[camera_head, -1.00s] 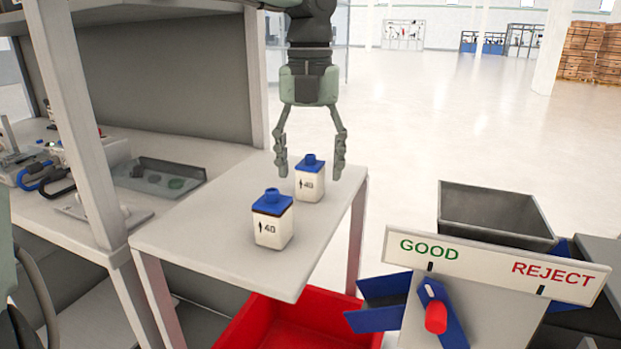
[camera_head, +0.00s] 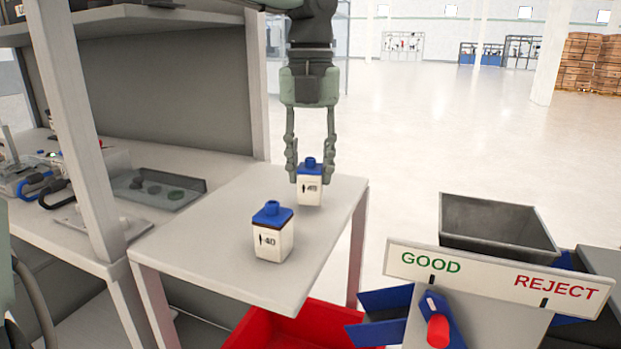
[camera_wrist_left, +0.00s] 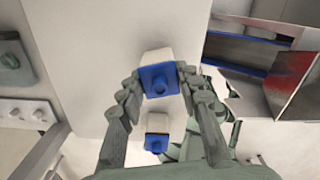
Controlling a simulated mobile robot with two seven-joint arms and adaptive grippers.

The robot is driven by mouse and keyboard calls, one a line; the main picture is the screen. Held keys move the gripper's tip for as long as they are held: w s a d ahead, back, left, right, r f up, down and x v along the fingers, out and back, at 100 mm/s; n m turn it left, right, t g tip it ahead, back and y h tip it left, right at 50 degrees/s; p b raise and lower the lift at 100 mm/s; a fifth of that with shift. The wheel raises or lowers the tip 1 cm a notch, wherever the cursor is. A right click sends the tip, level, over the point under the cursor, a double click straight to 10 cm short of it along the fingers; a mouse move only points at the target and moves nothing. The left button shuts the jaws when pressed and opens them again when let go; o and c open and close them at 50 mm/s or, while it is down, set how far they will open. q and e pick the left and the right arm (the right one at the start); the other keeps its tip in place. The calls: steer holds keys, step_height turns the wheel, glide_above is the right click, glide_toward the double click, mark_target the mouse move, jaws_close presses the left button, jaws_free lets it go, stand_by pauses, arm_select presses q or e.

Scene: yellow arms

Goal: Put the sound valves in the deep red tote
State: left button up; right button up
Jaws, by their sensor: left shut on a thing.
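Two white, box-shaped valves with blue tops and a "40" mark are at the side table. The far valve (camera_head: 310,190) is between the fingers of my left gripper (camera_head: 311,176), which is shut on it from above; it looks upright, at or very near the tabletop. The near valve (camera_head: 272,240) stands upright and free, closer to the front edge. In the left wrist view the held valve (camera_wrist_left: 158,80) sits between the fingertips, with the other valve (camera_wrist_left: 156,138) below it. The deep red tote (camera_head: 300,328) is low beneath the table's front edge, partly hidden. My right gripper is out of view.
The grey side table (camera_head: 210,225) has bare space left of the valves. A GOOD/REJECT sign (camera_head: 490,277) with a red-tipped lever (camera_head: 438,330) and a grey bin (camera_head: 495,225) stands at right. A workbench with a grey tray (camera_head: 160,188) is at left.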

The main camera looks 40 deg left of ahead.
mark_target(310, 158)
arm_select(q)
step_height(310, 158, up, 8)
steer(key=shift+f, duration=0.1)
steer(key=shift+r, duration=0.35)
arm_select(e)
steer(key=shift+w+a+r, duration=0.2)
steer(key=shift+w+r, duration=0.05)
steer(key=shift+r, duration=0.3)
arm_select(q)
steer(key=shift+s+a, duration=0.1)
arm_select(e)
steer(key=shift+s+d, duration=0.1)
